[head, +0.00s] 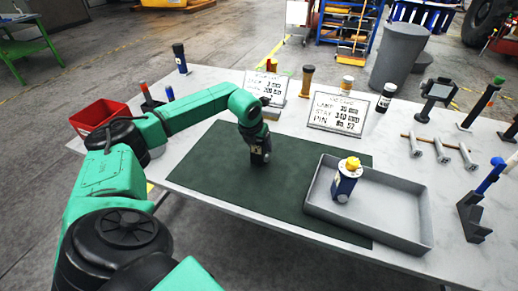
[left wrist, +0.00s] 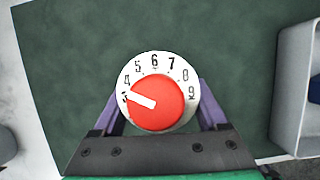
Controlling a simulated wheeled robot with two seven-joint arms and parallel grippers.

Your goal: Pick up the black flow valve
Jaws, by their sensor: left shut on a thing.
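My left gripper (head: 259,147) is over the dark green mat (head: 215,165) and is shut on the black flow valve (head: 260,158). In the left wrist view the valve's top (left wrist: 157,92) shows a red knob with a white pointer inside a white numbered dial. The purple fingers sit on either side of it. The valve looks upright, its lower end at or just above the mat; I cannot tell if it touches. Most of its body is hidden by the gripper. My right gripper is not in view.
A grey tray (head: 313,208) right of the valve holds a blue and white piece with a yellow top (head: 346,181). Sign boards (head: 338,113) stand behind the mat. A red bin (head: 99,113) is at the left. Stands and tools line the right side. The mat's left part is clear.

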